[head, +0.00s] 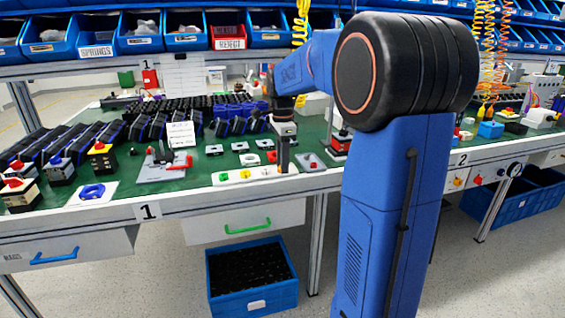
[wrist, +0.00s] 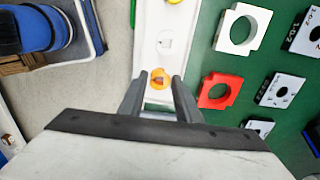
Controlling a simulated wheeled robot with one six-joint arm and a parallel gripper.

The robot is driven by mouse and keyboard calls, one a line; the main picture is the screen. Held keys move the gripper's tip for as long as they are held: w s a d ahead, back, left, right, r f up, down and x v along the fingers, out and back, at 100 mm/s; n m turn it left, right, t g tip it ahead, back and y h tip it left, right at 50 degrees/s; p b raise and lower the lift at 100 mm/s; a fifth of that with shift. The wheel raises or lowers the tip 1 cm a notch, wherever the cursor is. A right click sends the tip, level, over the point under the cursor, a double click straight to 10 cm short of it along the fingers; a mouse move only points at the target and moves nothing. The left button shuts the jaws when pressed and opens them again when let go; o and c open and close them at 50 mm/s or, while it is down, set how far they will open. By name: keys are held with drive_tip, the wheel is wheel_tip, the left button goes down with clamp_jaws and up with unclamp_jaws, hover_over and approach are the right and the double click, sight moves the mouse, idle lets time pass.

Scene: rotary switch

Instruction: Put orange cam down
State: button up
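The orange cam (wrist: 160,78) is a small rounded piece between my fingertips in the wrist view. My gripper (wrist: 160,84) has one finger on each side of it, very close to its edges. I cannot tell whether the fingers touch it. Behind it lies a long white plate (wrist: 153,14). The plate also shows in the head view (head: 235,176) along the table's front edge. There my gripper (head: 284,168) points down over the plate's right end, and the cam cannot be made out. A second orange patch shows lower between the fingers, partly hidden by my gripper.
A red ring-shaped piece (wrist: 220,91) and a white one (wrist: 243,28) lie on the green table right of the fingers in the wrist view. A blue bin (head: 251,280) stands on the floor. Black parts (head: 215,108) crowd the table behind my gripper.

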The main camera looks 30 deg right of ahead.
wheel_tip(320, 180, up, 12)
drive_tip(key=shift+r, duration=0.15)
idle(0.6)
drive_tip(key=s+a+f+n+t, duration=0.1)
drive_tip(key=s+a+f+n, duration=0.4)
drive_tip(key=s, duration=0.5)
drive_tip(key=s+a+f+n+t, duration=0.2)
drive_tip(key=s+a+f+n, duration=0.3)
drive_tip(key=s+f+n, duration=0.2)
drive_tip(key=s+a+f+n+t, duration=0.1)
drive_tip(key=s+a+f+n, duration=0.4)
drive_tip(key=s+n, duration=0.4)
drive_tip(key=s+f, duration=0.1)
drive_tip(key=s, duration=0.3)
drive_tip(key=shift+a+t, duration=0.4)
